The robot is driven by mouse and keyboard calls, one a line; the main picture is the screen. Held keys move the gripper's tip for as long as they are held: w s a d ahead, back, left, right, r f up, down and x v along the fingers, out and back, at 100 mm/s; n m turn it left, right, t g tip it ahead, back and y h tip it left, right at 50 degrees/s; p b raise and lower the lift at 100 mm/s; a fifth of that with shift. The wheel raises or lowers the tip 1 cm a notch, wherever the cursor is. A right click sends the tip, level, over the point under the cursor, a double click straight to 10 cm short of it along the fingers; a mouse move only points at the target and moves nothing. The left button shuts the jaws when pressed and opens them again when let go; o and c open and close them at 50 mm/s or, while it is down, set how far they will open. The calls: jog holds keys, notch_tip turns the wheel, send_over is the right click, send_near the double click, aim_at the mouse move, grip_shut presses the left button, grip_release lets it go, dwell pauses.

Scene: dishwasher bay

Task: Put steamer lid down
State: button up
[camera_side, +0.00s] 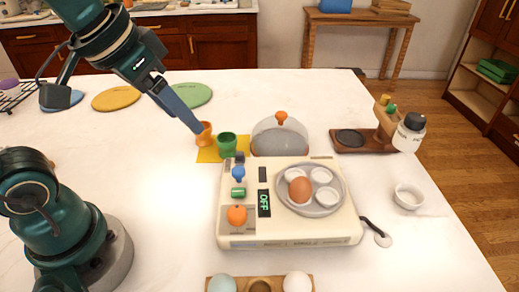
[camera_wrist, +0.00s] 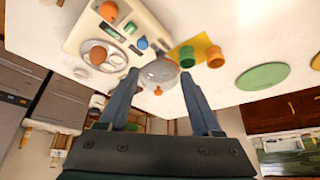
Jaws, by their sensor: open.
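The steamer lid (camera_side: 279,138) is a clear grey dome with an orange knob (camera_side: 281,117). It stands upright on the white table, just behind the cream egg steamer (camera_side: 240,228). The wrist view shows the lid (camera_wrist: 158,72) and its knob (camera_wrist: 158,91) between the fingers in the picture. My gripper (camera_side: 197,128) is open and empty, left of the lid and apart from it in the side view. The fingers (camera_wrist: 159,76) are spread wide in the wrist view. The steamer's round tray (camera_side: 325,205) is uncovered and holds a brown egg (camera_side: 301,189) and white cups.
An orange egg cup (camera_side: 204,139) and a green one (camera_side: 227,146) stand on a yellow mat (camera_side: 207,156) near the fingertips. A wooden stand (camera_side: 365,148), shaker bottle (camera_side: 409,132) and white bowl (camera_side: 408,197) are at right. An egg holder (camera_side: 242,286) is in front.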

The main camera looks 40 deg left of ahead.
jog(key=s+f, duration=0.3)
jog(key=s, duration=0.2)
jog(key=shift+f, duration=0.4)
